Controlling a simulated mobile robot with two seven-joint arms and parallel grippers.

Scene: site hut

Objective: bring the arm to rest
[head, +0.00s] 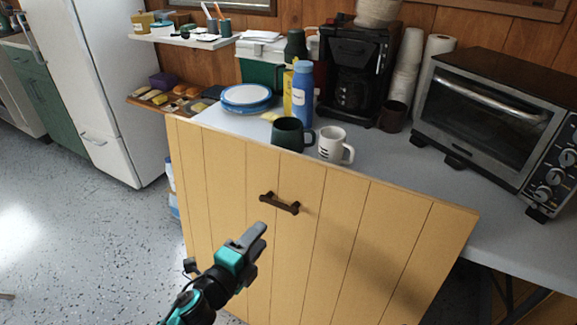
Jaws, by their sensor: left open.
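My left gripper (251,243) is in the lower middle of the head view, with its teal and black wrist below it. It is open, and I see nothing between its fingers. It is in front of the yellow plank cabinet front (335,225), below and left of the dark handle (279,203). I cannot tell how far it is from the planks. My right gripper is not in the view.
The counter (390,160) holds a dark green mug (288,134), a white mug (333,144), a blue bottle (303,92), blue-rimmed plates (247,97), a coffee maker (352,75) and a toaster oven (490,115). A white fridge (95,80) stands left. Speckled floor (85,235) is clear.

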